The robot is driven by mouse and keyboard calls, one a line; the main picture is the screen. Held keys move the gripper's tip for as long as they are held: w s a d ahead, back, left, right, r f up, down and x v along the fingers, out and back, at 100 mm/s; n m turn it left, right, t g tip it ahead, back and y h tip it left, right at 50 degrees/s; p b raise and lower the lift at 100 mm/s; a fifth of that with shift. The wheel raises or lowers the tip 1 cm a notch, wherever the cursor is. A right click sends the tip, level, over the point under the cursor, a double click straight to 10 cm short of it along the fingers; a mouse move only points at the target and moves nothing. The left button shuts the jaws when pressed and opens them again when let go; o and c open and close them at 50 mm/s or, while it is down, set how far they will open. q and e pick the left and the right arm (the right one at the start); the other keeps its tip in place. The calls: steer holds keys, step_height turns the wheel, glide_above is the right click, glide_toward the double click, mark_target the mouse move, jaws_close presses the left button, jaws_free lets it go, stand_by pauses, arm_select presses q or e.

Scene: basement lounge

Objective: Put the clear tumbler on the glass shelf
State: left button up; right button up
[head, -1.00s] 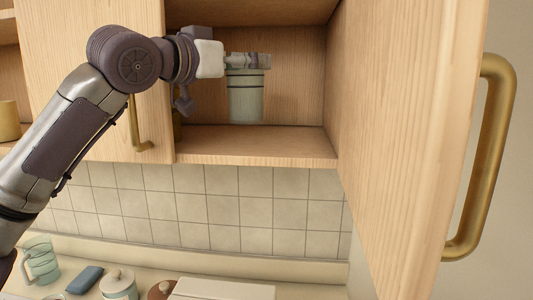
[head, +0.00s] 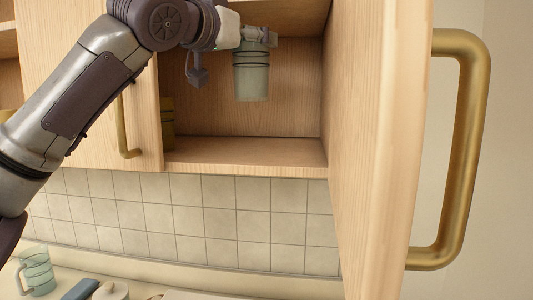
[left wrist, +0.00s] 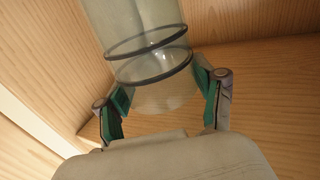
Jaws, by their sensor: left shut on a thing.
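The clear tumbler (head: 251,82), greenish with dark rings, is upright in the open wooden cupboard, above its bottom board. It also shows in the left wrist view (left wrist: 135,22). My left gripper (head: 258,37) is shut on it near its upper end in the head view. In the left wrist view the two green-padded fingers (left wrist: 163,85) stand on either side of the tumbler. The cupboard shelf (head: 245,155) is wooden, with clear space beneath the tumbler; no shelf made of glass shows. My right gripper is not in view.
An open door (head: 375,150) with a large brass handle (head: 470,150) stands close on the right. A yellow item (head: 167,118) is at the cupboard's left side, partly hidden. Below, a glass jug (head: 37,272) and a blue item (head: 80,290) are on the counter.

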arm_select(q)
glide_above(240, 100)
steer(key=x, duration=0.3)
step_height(240, 100, down, 5)
steer(key=shift+a+f, duration=0.15)
steer(key=shift+f, duration=0.05)
steer(key=shift+a+f, duration=0.15)
steer(key=shift+f, duration=0.2)
steer(key=f, duration=0.3)
steer(key=shift+s+d+f, duration=0.1)
steer(key=shift+s+d, duration=0.05)
steer(key=shift+d, duration=0.1)
steer(key=shift+f, duration=0.3)
steer(key=shift+a, duration=0.1)
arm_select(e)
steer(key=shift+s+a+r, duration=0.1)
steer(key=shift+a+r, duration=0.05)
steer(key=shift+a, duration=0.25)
arm_select(q)
steer(key=shift+f, duration=0.2)
steer(key=o, duration=1.7)
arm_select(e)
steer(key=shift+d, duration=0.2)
